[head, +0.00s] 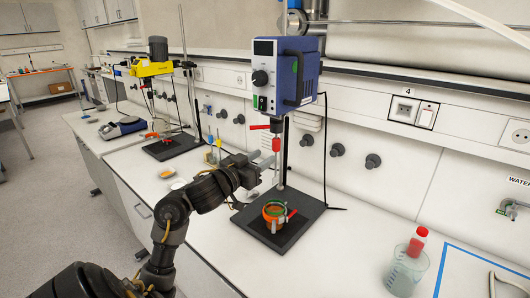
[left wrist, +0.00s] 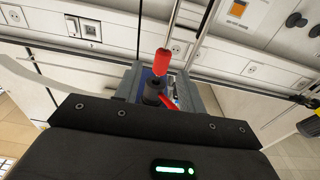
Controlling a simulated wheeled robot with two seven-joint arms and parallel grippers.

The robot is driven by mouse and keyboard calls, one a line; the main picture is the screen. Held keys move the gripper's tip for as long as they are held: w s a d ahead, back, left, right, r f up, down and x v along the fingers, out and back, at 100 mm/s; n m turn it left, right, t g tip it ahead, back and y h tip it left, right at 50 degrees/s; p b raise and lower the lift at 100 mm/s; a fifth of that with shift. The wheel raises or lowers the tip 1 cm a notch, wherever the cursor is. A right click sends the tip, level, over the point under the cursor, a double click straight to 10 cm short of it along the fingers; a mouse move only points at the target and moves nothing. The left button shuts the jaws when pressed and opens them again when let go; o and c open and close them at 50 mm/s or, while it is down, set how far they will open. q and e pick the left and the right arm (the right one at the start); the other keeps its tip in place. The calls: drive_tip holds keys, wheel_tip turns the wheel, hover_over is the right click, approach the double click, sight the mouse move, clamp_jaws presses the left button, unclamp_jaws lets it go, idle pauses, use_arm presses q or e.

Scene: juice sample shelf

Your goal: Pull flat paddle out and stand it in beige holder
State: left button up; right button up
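A blue overhead stirrer (head: 287,75) stands on a rod above a black base plate (head: 300,205). The paddle end is hidden in the vessel. My left gripper (head: 268,158) is beside the shaft, just below the chuck; I cannot tell whether it touches or grips it. A small beige-looking stand (head: 214,157) with blue- and yellow-topped rods is left of my gripper.
A glass beaker (head: 406,272) with a red-capped item stands at front right, near a blue-outlined area. A second stirrer, yellow (head: 152,68), stands further back. Small dishes (head: 178,183) lie left of my arm. The white bench is clear between base plate and beaker.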

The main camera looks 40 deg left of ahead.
sight(273, 146)
use_arm(q)
drive_tip(key=w+b, duration=0.1)
drive_tip(key=w, duration=0.1)
drive_tip(key=w+b, duration=0.1)
drive_tip(key=w+r+b, duration=0.1)
drive_tip(key=w, duration=0.1)
drive_tip(key=shift+w+a+r, duration=0.1)
drive_tip(key=shift+w+a, duration=0.15)
drive_tip(key=shift+w, duration=0.45)
drive_tip(key=shift+w+r, duration=0.1)
drive_tip(key=shift+w, duration=0.6)
clamp_jaws()
use_arm(e)
drive_tip(key=s+f, duration=0.2)
drive_tip(key=f, duration=0.1)
drive_tip(key=shift+s+d+f, duration=0.1)
drive_tip(key=shift+d+f, duration=0.1)
